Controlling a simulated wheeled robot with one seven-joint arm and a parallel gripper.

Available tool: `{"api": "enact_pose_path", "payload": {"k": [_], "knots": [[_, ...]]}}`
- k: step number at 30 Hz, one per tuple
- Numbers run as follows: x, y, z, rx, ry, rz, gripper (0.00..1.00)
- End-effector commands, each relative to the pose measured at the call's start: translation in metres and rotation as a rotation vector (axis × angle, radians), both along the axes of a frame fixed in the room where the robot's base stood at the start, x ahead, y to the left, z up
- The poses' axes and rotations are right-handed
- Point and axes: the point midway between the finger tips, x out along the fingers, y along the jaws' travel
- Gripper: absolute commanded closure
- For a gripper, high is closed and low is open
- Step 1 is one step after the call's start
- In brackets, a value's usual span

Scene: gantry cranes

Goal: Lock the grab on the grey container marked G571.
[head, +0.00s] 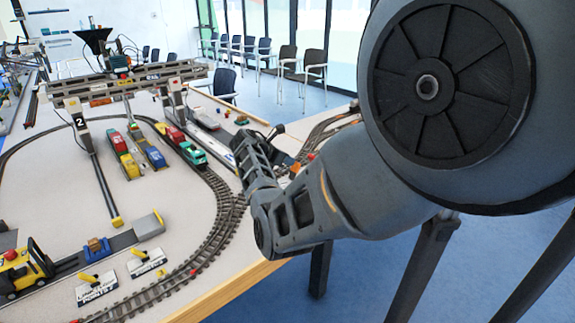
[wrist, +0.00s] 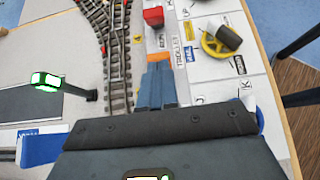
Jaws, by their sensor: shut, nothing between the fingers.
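My gripper (wrist: 158,75) is shut and empty in the wrist view. Its blue-grey fingers are together over a white panel (wrist: 207,82) with small printed labels. A red block (wrist: 153,17) and a yellow wheel (wrist: 213,48) with a dark knob are on the panel. In the head view, the gantry crane (head: 130,82) marked 2 spans the tracks. No marking G571 is readable, and the grab's lock state cannot be seen.
Railway track (head: 205,230) curves along the table. A yellow forklift (head: 22,270) is at the left front. The table's wooden edge (head: 225,295) lies below my arm.

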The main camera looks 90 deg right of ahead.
Motion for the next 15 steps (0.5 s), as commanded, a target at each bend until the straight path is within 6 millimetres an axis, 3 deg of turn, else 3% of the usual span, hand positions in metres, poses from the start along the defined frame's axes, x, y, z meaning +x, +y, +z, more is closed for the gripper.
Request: {"api": "enact_pose_path", "payload": {"k": [15], "knots": [[0.0,0.001,0.016,-0.001,0.001,-0.001,1.0]]}}
